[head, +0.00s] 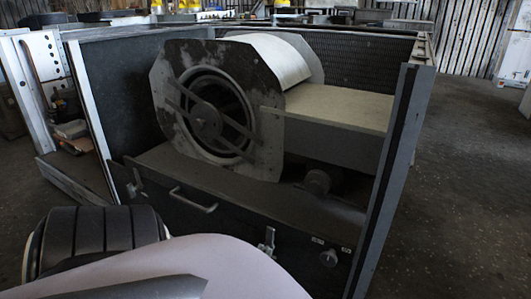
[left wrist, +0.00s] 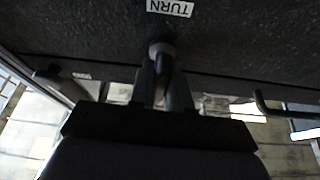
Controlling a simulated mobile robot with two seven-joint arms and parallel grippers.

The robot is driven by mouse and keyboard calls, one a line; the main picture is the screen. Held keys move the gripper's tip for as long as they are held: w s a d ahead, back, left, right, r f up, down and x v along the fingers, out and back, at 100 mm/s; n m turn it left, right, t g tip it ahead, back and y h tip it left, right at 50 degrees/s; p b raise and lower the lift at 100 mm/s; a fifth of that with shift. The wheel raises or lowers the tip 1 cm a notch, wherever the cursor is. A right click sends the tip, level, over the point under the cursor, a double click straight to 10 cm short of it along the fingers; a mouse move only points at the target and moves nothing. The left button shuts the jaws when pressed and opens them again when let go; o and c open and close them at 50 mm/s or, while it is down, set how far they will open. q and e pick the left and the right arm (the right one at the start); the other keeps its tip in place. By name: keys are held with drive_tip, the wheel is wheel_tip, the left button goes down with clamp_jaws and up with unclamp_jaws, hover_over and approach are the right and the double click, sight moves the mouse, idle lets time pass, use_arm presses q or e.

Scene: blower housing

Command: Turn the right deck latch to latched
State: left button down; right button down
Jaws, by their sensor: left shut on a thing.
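The right deck latch (head: 268,240) is a small metal catch on the front of the dark deck panel, right of the bar handle. In the left wrist view, my left gripper (left wrist: 164,88) has its fingers closed around a grey, round-ended latch part (left wrist: 162,50) below a white label reading TURN, which appears upside down. This part seems to be the right deck latch, but its angle is hard to tell. In the head view my pale left arm covers the bottom foreground and hides most of the gripper. My right gripper is not in view.
The bar handle (head: 194,200) is on the panel's left half, and a round knob (head: 329,258) is on its right. Another latch (head: 134,184) is at far left. The blower (head: 222,110) stands behind the panel. An upright post (head: 396,170) bounds the right side.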

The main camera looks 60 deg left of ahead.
use_arm(q)
drive_tip(key=shift+n+y, duration=0.3)
drive_tip(key=shift+n, duration=0.4)
drive_tip(key=c, duration=1.2)
unclamp_jaws()
drive_tip(key=shift+o, duration=0.2)
drive_tip(key=shift+d+f, duration=0.1)
drive_tip(key=shift+f, duration=0.05)
